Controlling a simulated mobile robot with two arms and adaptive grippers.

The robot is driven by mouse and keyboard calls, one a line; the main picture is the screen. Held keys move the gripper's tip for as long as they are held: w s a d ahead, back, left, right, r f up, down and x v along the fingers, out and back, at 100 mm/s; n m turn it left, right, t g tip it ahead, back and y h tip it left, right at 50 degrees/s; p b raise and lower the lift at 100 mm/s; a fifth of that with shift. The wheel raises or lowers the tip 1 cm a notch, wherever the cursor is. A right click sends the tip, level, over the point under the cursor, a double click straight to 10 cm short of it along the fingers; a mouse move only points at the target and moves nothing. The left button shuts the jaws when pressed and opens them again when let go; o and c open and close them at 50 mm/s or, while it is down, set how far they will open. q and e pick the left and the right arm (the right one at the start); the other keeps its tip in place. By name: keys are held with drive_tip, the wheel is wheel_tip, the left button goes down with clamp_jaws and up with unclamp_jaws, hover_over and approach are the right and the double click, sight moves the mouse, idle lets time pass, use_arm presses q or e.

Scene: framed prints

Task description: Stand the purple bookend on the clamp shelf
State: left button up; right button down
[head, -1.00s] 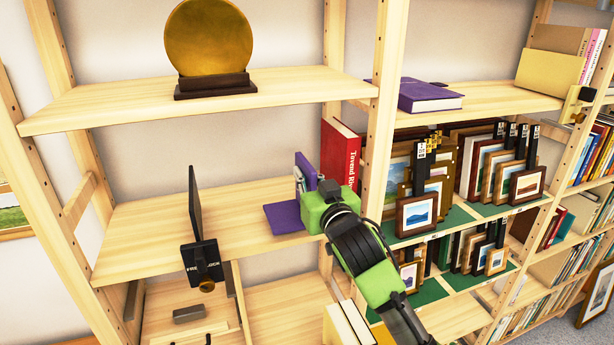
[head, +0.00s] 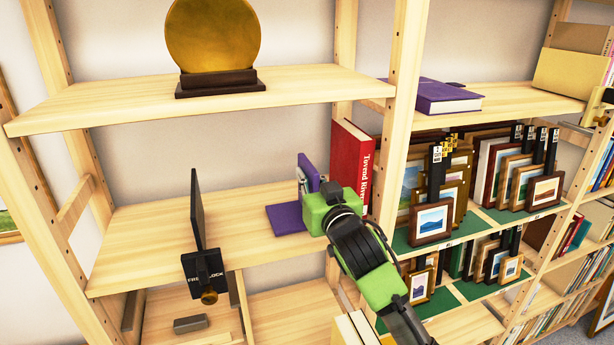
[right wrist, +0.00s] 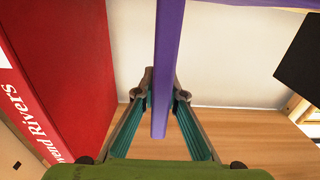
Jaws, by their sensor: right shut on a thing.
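The purple bookend (head: 286,219) is upright over the middle shelf (head: 150,225), its flat foot low at the board and pointing left. I cannot tell whether the foot touches the wood. My right gripper (head: 308,188) is shut on its upright plate from the right front. In the right wrist view the plate (right wrist: 168,60) runs between the two fingers (right wrist: 163,92). A black clamp bookend (head: 203,266) with a brass knob stands on the same shelf at left. My left gripper is not in view.
A thick red book (head: 353,165) stands close on the right of the purple bookend. The shelf between the clamp and the purple foot is bare. A wooden post (head: 402,110) rises at right. A gold disc (head: 212,35) and a purple book (head: 435,97) are on the shelves above.

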drive_tip(key=shift+s+r, duration=0.15)
drive_tip(key=c, duration=2)
unclamp_jaws()
drive_tip(key=shift+w+d+f, duration=0.1)
drive_tip(key=shift+w+f, duration=0.1)
drive_tip(key=shift+w, duration=0.15)
drive_tip(key=shift+s, duration=0.15)
drive_tip(key=shift+s+f, duration=0.1)
drive_tip(key=shift+f, duration=0.05)
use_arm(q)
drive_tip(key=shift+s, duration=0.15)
use_arm(e)
drive_tip(key=v, duration=1.2)
drive_tip(key=shift+r, duration=0.25)
